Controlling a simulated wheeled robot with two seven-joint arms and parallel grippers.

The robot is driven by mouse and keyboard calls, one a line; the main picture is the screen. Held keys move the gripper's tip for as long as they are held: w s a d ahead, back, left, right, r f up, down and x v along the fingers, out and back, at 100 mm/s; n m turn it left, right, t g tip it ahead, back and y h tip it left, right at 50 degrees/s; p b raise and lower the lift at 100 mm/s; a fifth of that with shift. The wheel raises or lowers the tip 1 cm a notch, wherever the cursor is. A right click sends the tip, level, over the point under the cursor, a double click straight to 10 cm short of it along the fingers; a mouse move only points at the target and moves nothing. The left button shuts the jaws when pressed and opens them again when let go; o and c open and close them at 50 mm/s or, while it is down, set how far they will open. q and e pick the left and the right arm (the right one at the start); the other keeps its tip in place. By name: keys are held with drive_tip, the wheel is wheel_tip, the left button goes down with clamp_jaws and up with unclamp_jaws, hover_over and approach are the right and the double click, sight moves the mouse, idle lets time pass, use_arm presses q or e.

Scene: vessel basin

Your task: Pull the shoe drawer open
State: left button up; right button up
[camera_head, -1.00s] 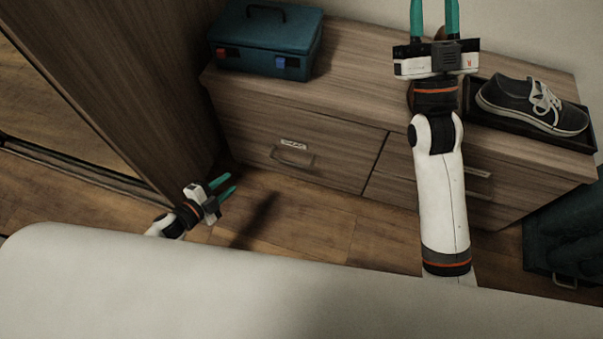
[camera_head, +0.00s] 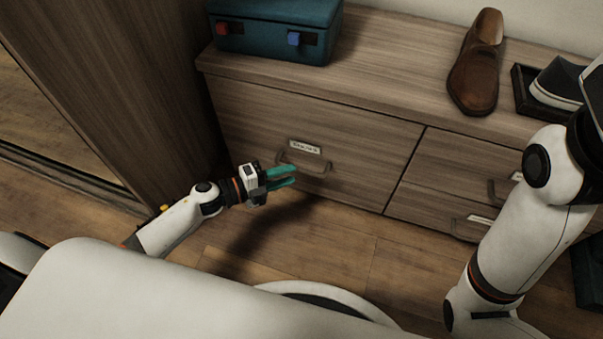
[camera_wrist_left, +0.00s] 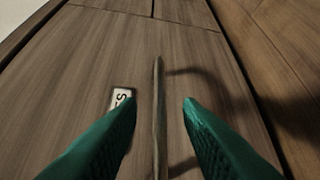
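The large left drawer (camera_head: 345,125) of the wooden cabinet is shut and bears a white label (camera_head: 305,147), too small to read surely. Its bar handle (camera_head: 310,170) sits below the label. My left gripper (camera_head: 294,176) is open close in front of the handle. In the left wrist view the handle (camera_wrist_left: 159,110) stands between the two teal fingers, with a gap on each side. The label (camera_wrist_left: 121,99) shows by the left finger, partly hidden. My right arm comes in at the right of the head view; its gripper is out of view.
A teal toolbox (camera_head: 275,28) stands on the cabinet's left end. A brown shoe (camera_head: 476,66) and a dark sneaker (camera_head: 560,82) in a black tray (camera_head: 522,92) are on the right. Two smaller drawers with handles (camera_head: 500,188) are at right. Floor (camera_head: 325,245) before the drawer is clear.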

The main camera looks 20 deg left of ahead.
sight(301, 170)
use_arm(q)
drive_tip(key=b+x, duration=0.1)
drive_tip(key=x, duration=0.4)
drive_tip(key=shift+a, duration=0.1)
clamp_jaws()
